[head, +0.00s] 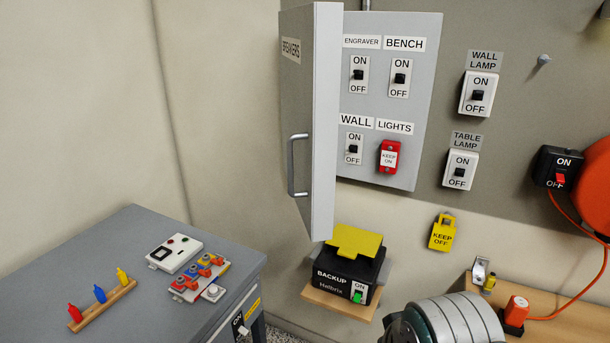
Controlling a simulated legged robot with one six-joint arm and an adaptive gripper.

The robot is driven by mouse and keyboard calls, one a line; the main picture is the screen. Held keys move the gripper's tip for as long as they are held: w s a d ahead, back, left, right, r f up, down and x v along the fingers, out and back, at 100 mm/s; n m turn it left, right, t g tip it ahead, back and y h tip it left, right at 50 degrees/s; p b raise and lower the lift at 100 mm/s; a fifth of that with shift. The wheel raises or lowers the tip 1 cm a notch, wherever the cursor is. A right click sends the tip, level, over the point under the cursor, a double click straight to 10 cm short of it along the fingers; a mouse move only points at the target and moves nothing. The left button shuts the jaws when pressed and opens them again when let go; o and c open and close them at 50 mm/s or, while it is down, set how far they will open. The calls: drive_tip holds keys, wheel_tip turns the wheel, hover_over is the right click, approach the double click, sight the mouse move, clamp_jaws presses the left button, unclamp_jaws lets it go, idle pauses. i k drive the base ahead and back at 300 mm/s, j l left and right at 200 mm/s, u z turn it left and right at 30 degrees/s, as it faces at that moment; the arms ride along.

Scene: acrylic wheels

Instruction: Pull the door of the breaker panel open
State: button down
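The breaker panel (423,95) is mounted on the grey wall board. Its grey door (326,125), labelled BREAKERS, stands swung open, its outer face turned to the left and its edge toward me. A metal bar handle (292,165) is on the door's outer face. Inside the panel, switches show for ENGRAVER (359,75), BENCH (400,77) and WALL (354,148); a red KEEP ON cover (389,157) sits under LIGHTS. The door hides the panel's left edge. I do not see my gripper's fingers in this view, and nothing touches the handle.
A black BACKUP box (335,281) with a yellow top sits on a small shelf below the door. A grey cabinet (110,240) stands at left. A ribbed grey cylinder (455,322) is at the bottom. A red reel (598,185) is at right. Space left of the door is free.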

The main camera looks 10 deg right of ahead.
sight(310, 36)
drive_tip(key=i+l+u, duration=0.1)
drive_tip(key=i+l, duration=0.15)
drive_tip(key=i, duration=0.2)
drive_tip(key=i+l, duration=0.25)
drive_tip(key=i, duration=0.15)
drive_tip(key=u, duration=0.05)
